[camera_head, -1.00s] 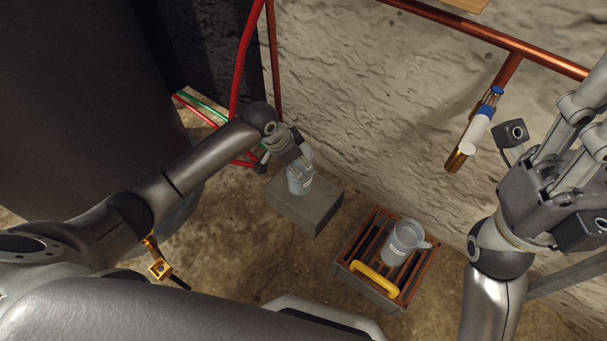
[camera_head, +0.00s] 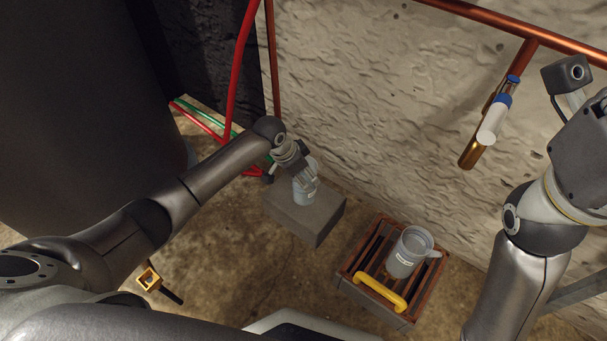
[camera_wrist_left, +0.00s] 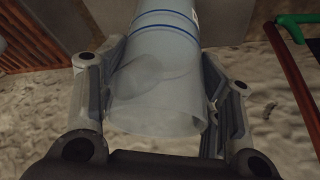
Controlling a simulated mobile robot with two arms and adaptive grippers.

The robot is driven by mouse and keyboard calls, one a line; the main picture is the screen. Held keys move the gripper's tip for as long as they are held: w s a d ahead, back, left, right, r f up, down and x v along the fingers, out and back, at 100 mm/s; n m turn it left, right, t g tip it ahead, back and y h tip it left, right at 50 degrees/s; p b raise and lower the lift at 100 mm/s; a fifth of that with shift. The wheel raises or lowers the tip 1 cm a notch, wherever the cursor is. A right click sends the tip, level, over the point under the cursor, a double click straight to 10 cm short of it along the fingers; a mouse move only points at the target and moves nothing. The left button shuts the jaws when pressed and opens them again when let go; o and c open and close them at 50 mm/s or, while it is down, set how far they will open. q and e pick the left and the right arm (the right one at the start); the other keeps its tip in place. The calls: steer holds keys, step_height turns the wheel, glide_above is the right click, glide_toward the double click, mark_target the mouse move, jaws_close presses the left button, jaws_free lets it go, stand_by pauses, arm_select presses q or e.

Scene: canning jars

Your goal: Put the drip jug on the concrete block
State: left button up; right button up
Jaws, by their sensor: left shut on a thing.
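My left gripper (camera_head: 298,172) is shut on a pale grey jug, the drip jug (camera_head: 304,194), over the top of the concrete block (camera_head: 322,215). In the left wrist view the drip jug (camera_wrist_left: 165,75) is smooth with blue bands, between both fingers (camera_wrist_left: 160,95). The jug looks about upright; whether its base touches the block I cannot tell. My right arm is at the right edge, its gripper (camera_head: 592,150) cut off by the frame, fingers hidden.
A second grey jug (camera_head: 407,254) with a side spout stands on a slatted crate (camera_head: 352,258) with a yellow handle (camera_head: 380,292), right of the block. Red and green hoses (camera_head: 205,122) lie behind my left gripper. A brass and white fitting (camera_head: 485,130) hangs by the rough wall.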

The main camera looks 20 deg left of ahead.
arm_select(q)
steer(key=o, duration=1.3)
steer(key=shift+f, duration=0.1)
